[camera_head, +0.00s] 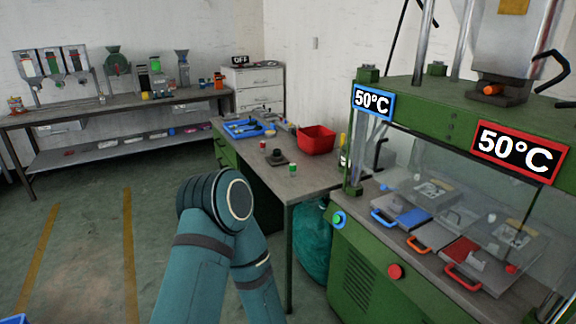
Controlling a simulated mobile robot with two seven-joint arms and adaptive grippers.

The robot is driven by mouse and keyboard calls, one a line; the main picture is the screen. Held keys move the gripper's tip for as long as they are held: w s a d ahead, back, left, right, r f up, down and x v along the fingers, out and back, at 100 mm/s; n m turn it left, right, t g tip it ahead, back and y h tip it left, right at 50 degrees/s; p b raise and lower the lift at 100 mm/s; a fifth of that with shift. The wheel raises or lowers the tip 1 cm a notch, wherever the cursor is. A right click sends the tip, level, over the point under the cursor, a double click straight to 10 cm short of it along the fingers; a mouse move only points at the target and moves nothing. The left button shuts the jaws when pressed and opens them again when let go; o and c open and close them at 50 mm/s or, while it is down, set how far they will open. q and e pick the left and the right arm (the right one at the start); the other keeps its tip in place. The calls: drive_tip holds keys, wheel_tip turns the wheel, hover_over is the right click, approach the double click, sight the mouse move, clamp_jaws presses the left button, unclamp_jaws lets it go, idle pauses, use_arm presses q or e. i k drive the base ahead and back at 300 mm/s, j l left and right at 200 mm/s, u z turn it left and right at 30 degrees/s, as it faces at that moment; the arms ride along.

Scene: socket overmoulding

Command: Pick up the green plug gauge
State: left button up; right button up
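A small green cylindrical piece (292,168), which looks like the green plug gauge, stands on the grey-topped workbench (318,178) near its front right. It is small in the picture, so its shape is hard to tell. A small red piece (263,145) and a dark round fixture (276,157) are close by on the same bench. One of my teal arms rises from the bottom of the view, with its bent joint in front of the bench's left side. Neither of my grippers shows in the view.
A red bin (317,139) and a blue tray (243,129) stand farther back on the bench. A green press machine (385,262) with 50°C signs stands at right. A long shelf table (120,112) runs along the back wall. Open floor lies at left.

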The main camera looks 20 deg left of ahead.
sight(293, 166)
drive_tip(key=i+j, duration=0.15)
drive_tip(key=j, duration=0.2)
drive_tip(key=i+j, duration=0.15)
drive_tip(key=j, duration=0.2)
drive_tip(key=i+j, duration=0.15)
drive_tip(key=j, duration=0.2)
drive_tip(key=i+j, duration=0.15)
drive_tip(key=j, duration=0.2)
drive_tip(key=i+j, duration=0.2)
drive_tip(key=j, duration=0.15)
drive_tip(key=i+j+z, duration=0.1)
drive_tip(key=j, duration=0.25)
drive_tip(key=i+j, duration=0.2)
drive_tip(key=j, duration=0.15)
drive_tip(key=i+j, duration=0.1)
drive_tip(key=j, duration=0.25)
